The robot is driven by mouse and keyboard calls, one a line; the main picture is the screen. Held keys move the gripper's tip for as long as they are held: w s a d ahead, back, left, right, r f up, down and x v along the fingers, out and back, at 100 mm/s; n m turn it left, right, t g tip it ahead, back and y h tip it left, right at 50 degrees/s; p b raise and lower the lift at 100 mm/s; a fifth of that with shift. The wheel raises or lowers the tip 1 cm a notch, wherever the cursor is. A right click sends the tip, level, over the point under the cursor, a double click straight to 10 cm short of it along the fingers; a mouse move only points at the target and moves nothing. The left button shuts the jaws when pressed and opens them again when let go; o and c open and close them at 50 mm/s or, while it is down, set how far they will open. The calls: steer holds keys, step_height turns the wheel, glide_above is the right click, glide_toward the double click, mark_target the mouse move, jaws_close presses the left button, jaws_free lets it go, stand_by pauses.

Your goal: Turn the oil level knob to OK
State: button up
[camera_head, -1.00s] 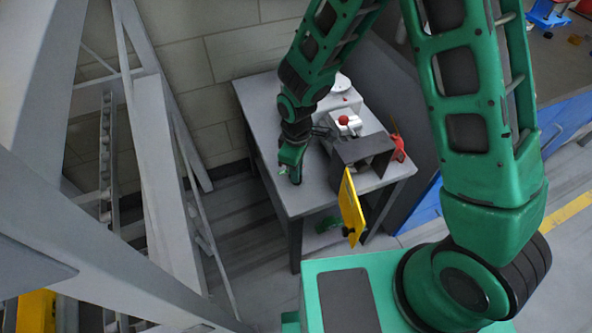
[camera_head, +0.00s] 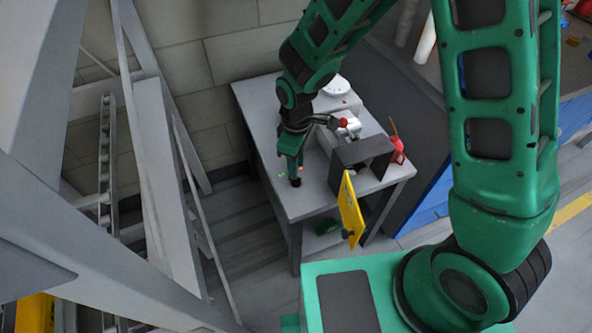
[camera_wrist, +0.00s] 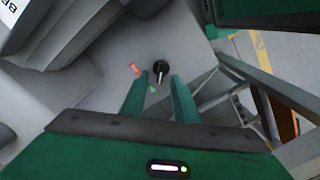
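The oil level knob (camera_wrist: 160,68) is small, round and black with a white pointer line, on the grey table top. A red mark (camera_wrist: 135,69) and a green mark (camera_wrist: 153,89) with lettering too small to read lie beside it. I cannot tell which mark the pointer faces. My gripper (camera_wrist: 160,78) points down at the knob with its two green fingers apart. The knob shows in the gap near the fingertips; contact cannot be told. In the head view the knob (camera_head: 296,182) is a dark spot at the foot of my gripper (camera_head: 291,172).
The grey table (camera_head: 262,110) carries a dark open box (camera_head: 362,152) with a yellow door (camera_head: 350,208), a red-tipped lever (camera_head: 344,122) and a red can (camera_head: 397,150) close to my arm. Metal beams (camera_head: 150,170) stand left. The table's left front corner is clear.

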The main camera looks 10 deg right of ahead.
step_height(320, 180, up, 6)
steer(key=shift+r, duration=0.15)
stand_by(0.6)
